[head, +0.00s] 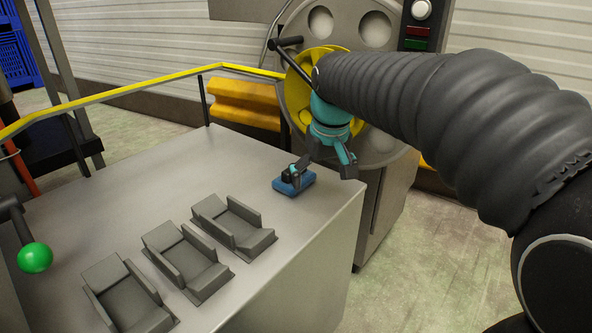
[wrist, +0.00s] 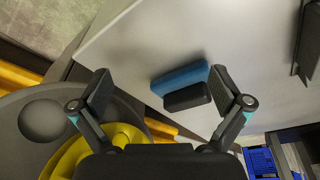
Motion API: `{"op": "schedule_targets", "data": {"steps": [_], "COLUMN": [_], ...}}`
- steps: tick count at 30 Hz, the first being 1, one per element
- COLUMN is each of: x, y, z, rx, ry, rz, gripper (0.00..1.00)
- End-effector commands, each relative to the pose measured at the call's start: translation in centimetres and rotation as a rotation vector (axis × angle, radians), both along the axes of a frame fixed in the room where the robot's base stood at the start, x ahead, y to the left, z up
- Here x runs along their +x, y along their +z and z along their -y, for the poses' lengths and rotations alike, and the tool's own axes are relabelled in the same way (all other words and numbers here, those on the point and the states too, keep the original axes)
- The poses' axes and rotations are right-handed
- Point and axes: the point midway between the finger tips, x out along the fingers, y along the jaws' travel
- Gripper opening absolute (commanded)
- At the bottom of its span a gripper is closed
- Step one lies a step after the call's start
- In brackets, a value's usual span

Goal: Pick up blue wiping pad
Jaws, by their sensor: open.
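The blue wiping pad (head: 300,187) lies flat on the grey table near its right edge. It has a dark block on top, which also shows in the wrist view on the blue pad (wrist: 176,78). My gripper (head: 322,172) is open and empty above the table's right side. In the head view its left finger overlaps the pad and hides part of it, while its right finger is off to the right. In the wrist view the pad lies between the two fingers (wrist: 162,84), closer to the right one. I cannot tell whether that finger touches it.
Several grey holders (head: 190,262) stand on the grey table (head: 250,160), left of the pad. A grey machine with a yellow ring (head: 297,88) stands close behind my gripper. A yellow rail (head: 110,95) runs along the back. A green ball knob (head: 35,257) is at the left.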

Motion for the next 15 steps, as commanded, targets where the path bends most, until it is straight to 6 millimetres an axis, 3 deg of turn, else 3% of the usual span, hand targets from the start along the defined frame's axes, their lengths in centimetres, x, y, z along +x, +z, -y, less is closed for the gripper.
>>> {"op": "schedule_targets", "data": {"steps": [1,6,12,15], "x": [1.7,5.7,9.0,9.7], "y": [0.3,2.1,5.0,7.0], "z": [-1.0,-3.9,-6.6,-7.2], "rx": [-0.007,-0.032,-0.063,-0.076], "ry": [0.030,0.133,0.268,0.334], "rz": [-0.012,-0.051,-0.093,-0.107], "gripper": [1.00,1.00,1.00,1.00]}}
